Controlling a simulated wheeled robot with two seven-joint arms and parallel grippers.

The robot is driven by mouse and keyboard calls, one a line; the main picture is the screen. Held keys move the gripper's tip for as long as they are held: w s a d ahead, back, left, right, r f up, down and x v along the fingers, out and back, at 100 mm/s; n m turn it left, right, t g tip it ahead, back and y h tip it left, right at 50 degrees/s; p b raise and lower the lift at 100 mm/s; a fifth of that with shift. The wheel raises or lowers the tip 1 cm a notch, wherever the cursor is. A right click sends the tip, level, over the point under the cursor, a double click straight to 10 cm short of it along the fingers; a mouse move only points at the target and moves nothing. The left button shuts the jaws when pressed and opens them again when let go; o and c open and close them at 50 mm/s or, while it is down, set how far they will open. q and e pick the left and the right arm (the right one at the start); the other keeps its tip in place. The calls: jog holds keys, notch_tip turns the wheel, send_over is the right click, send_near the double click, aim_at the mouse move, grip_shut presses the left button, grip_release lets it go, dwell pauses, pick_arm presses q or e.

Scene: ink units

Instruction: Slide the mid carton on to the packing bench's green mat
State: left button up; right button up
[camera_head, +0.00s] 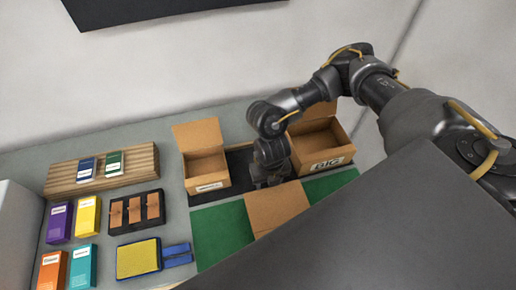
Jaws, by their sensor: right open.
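A plain brown cardboard panel (277,207), which looks like the raised flap of the mid carton, shows over the green mat (222,236). The rest of that carton is hidden behind my own dark body part, so I cannot tell how much of it rests on the mat. My right gripper (269,183) points down just behind the panel, over the dark strip between the other two cartons. It is open; its fingertips are hard to make out, and I cannot tell if it touches the carton. My left gripper is not in view.
A smaller open carton (206,172) stands left of my right gripper, and the open BIG carton (323,152) stands right, both close. On the left lie a wooden slatted block (134,168), a black tray (137,212), a yellow-and-blue pad (138,258) and several coloured boxes (87,217).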

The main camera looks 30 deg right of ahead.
notch_tip(320, 180, up, 7)
jog(key=p, duration=0.7)
